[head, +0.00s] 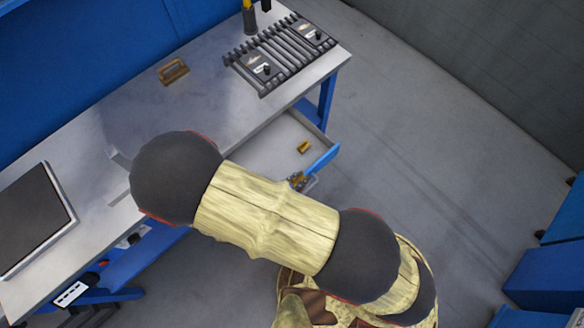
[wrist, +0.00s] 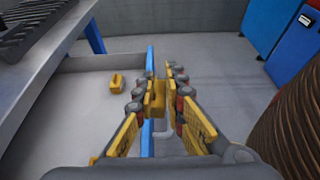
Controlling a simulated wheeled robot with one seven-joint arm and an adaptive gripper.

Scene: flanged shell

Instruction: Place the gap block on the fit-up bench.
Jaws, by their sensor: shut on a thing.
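My gripper (wrist: 158,90) is shut on a small yellow-orange block (wrist: 155,100), which sits between the fingertips. In the head view my gripper (head: 299,181) is small and partly hidden by my arm, beside the blue front of the open drawer (head: 262,160). A second yellow-orange block (head: 303,147) lies in the drawer; it also shows in the wrist view (wrist: 117,82), left of the fingers. I cannot tell the two blocks apart by type. The fit-up bench (head: 125,110) has a grey metal top above the drawer.
On the bench are a slotted dark rack (head: 281,53), a bronze-coloured handled piece (head: 173,71) and a dark panel with a light rim (head: 35,218). Bare bench top lies between them. Blue cabinets (head: 545,275) stand at right, with open floor between.

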